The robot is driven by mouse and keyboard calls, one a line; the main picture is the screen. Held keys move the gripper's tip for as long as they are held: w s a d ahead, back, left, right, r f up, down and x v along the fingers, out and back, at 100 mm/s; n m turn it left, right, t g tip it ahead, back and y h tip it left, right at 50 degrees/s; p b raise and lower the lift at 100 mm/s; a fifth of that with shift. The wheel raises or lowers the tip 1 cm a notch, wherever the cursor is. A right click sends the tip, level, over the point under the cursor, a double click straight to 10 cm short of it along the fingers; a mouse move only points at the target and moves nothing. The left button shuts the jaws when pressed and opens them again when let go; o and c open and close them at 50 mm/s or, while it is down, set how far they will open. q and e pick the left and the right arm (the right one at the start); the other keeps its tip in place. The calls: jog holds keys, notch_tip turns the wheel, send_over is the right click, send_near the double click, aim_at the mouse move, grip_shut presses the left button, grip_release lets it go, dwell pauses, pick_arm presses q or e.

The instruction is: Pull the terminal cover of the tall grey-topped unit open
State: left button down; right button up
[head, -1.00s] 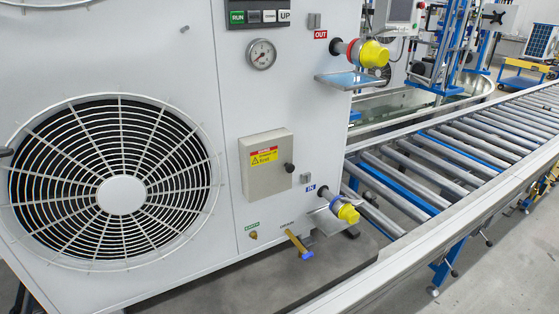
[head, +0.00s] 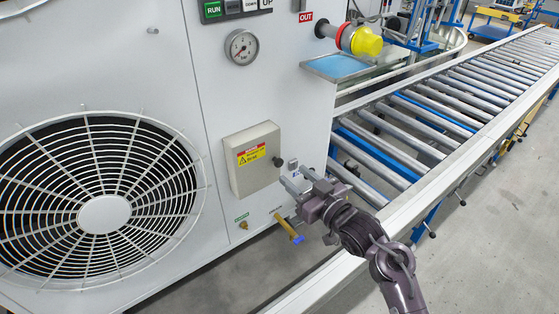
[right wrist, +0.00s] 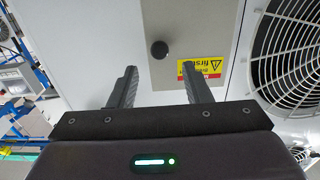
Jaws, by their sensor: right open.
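The terminal cover (head: 240,178) is a beige box lid on the front of the white unit (head: 170,60), with a yellow and red warning label and a black knob (head: 277,161) near its right edge. It looks shut. The unit's top is out of view. My right gripper (head: 296,178) is open and empty, just right of and below the knob, its fingers pointing towards the cover. In the right wrist view, the knob (right wrist: 159,49) shows beyond and between the two open fingertips (right wrist: 163,80), not touched by them. My left gripper is not in view.
A yellow-capped OUT pipe (head: 360,41) and a small blue-topped shelf (head: 338,66) stick out above right. A yellow valve with a blue end (head: 290,231) sticks out below the cover. A roller conveyor (head: 430,125) runs along the right. The large fan grille (head: 100,212) is at left.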

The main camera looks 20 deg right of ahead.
aim_at(280, 164)
jog(key=p+x, duration=0.1)
jog(key=x, duration=0.5)
grip_shut()
